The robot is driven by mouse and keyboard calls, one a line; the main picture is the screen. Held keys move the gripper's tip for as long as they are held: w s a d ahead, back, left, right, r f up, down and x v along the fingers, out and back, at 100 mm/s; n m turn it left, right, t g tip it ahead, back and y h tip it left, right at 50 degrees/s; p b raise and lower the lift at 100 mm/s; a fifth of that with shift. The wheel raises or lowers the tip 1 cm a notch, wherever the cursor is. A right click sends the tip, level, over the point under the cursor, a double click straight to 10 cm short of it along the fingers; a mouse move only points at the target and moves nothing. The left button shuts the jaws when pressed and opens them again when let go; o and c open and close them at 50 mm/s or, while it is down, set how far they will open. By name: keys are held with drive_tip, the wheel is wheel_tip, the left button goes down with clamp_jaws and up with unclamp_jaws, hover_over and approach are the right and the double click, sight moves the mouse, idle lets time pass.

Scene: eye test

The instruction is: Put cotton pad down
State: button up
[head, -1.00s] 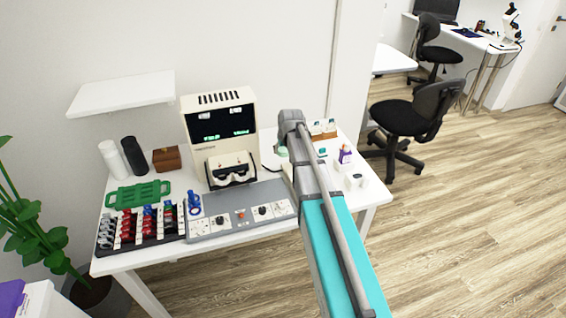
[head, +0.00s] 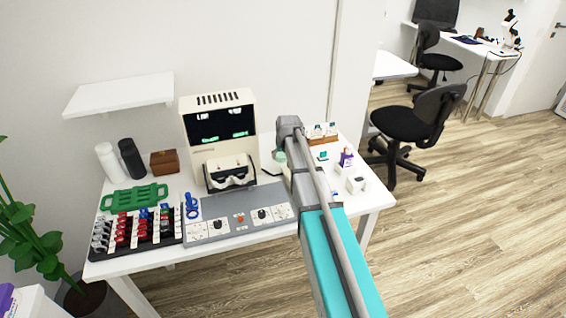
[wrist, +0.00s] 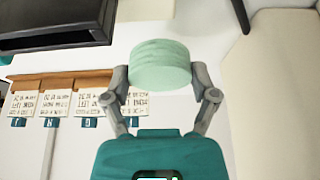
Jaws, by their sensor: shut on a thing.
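The cotton pad appears as a pale green, thick round piece (wrist: 160,66) in the wrist view. My gripper (wrist: 160,84) is shut on it, one finger on each side. In the head view the pale green pad (head: 280,158) shows just left of my arm's end, to the right of the cream eye-test machine. The white table (head: 300,160) lies behind and below it. My arm hides part of the table there, and I cannot tell how high the pad is above the surface.
A cream eye-test machine (head: 218,140) and a grey control panel (head: 238,214) stand left of my arm. A wooden card holder (head: 323,138), a purple-topped bottle (head: 346,158) and a white box (head: 357,184) stand to its right. A lens rack (head: 135,232) is at left.

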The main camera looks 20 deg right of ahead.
sight(282, 161)
drive_tip(key=shift+w+f+b, duration=0.15)
drive_tip(key=shift+f+b, duration=1.3)
drive_tip(key=shift+f, duration=0.25)
drive_tip(key=shift+f, duration=0.1)
drive_tip(key=o, duration=0.9)
drive_tip(key=p+v, duration=1.1)
drive_tip(key=v, duration=0.1)
drive_tip(key=s+a+g, duration=0.1)
drive_tip(key=s+a, duration=0.2)
drive_tip(key=s, duration=0.5)
drive_tip(key=s+a+g, duration=0.2)
drive_tip(key=s+a, duration=0.1)
drive_tip(key=s, duration=0.5)
drive_tip(key=s+a+f+g, duration=0.1)
drive_tip(key=s+a, duration=0.3)
drive_tip(key=s, duration=0.5)
drive_tip(key=shift+s+a+g, duration=0.1)
drive_tip(key=shift+g, duration=0.2)
